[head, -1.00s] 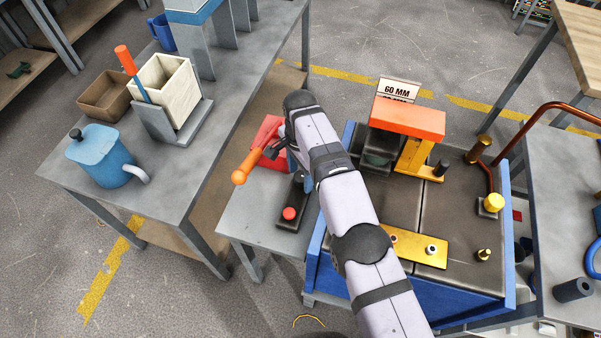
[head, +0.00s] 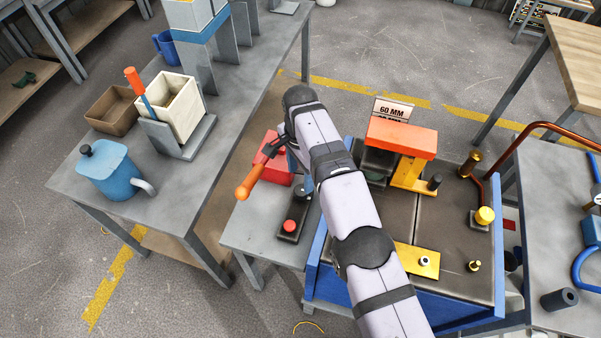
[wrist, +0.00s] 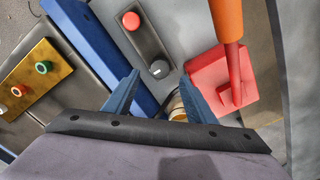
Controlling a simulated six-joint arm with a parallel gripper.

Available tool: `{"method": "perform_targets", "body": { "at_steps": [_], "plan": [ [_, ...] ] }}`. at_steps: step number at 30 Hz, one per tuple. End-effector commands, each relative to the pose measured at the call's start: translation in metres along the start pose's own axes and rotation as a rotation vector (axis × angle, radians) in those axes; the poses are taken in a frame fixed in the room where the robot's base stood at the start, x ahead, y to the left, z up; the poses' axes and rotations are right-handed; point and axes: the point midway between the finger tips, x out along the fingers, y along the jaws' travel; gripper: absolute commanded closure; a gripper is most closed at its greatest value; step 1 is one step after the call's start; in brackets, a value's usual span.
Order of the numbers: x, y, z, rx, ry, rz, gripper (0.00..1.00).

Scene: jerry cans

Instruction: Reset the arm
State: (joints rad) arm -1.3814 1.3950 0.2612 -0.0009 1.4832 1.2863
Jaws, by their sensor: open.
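My gripper shows in the wrist view (wrist: 158,97) with its two blue fingers apart and nothing clearly held. In the head view my arm hides most of it. It is above the small grey stand beside the blue-sided bench. The black control box with a red button and a dark knob (wrist: 145,40) lies just ahead of the fingers; it also shows in the head view (head: 291,226). A red box (wrist: 222,80) with an orange-handled lever (wrist: 228,18) is right of the fingers. A small pale and brass-coloured round thing (wrist: 176,107) shows partly between them, hard to make out.
The blue-sided bench (head: 345,285) carries an orange-topped press (head: 402,140) and brass fittings. The left grey table (head: 185,205) holds a blue jug (head: 113,172), a cream container (head: 182,108) and a brown tray (head: 110,110). A copper-railed cart stands at right.

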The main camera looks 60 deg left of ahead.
Motion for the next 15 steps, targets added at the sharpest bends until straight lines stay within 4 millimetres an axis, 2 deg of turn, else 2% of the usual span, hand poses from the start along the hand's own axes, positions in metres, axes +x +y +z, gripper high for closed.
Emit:
{"method": "perform_targets", "body": {
  "at_steps": [12, 15],
  "plan": [
    [0.0002, 0.0000, 0.0000, 0.000, 0.000, 0.000, 0.49],
    [-0.0056, 0.0017, -0.0046, 0.005, -0.005, -0.002, 0.49]
  ]
}}
